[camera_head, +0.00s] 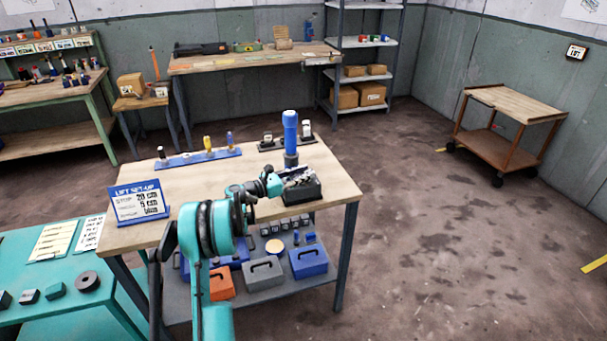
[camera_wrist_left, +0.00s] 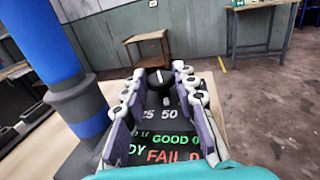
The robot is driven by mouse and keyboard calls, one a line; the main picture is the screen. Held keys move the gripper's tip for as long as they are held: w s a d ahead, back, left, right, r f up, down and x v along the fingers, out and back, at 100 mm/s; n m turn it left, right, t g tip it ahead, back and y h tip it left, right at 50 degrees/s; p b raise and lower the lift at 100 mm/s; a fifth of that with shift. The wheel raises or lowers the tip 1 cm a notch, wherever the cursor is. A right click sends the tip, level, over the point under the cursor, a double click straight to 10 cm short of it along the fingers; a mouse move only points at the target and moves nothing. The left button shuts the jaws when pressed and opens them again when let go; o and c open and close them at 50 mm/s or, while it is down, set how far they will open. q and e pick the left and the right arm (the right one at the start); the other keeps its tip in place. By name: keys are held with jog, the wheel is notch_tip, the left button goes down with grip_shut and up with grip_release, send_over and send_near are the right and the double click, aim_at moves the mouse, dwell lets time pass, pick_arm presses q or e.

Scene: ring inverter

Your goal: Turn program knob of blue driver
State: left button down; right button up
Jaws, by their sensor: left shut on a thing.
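The blue driver (camera_head: 290,130) stands upright in a grey holder on the wooden table, just behind a black box (camera_head: 308,194). In the left wrist view the driver (camera_wrist_left: 38,38) is a thick blue column at the left. The black program knob (camera_wrist_left: 160,82) with a white mark sits on the box, above white figures such as 50 and the words GOOD and FAIL. My left gripper (camera_head: 298,177) is over the box. In the wrist view its fingers (camera_wrist_left: 158,88) are on both sides of the knob and shut on it. My right gripper is not in view.
A blue rack (camera_head: 180,161) with several small drivers and a LIFT SET-UP sign (camera_head: 138,203) stand on the table. Blue, grey and orange boxes lie on the shelf below. A wooden cart (camera_head: 512,105) stands at the right. The floor between is clear.

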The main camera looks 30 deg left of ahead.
pick_arm(q)
jog(key=c, duration=1.3)
grip_release()
jog(key=shift+o, duration=0.2)
jog(key=v, duration=1.2)
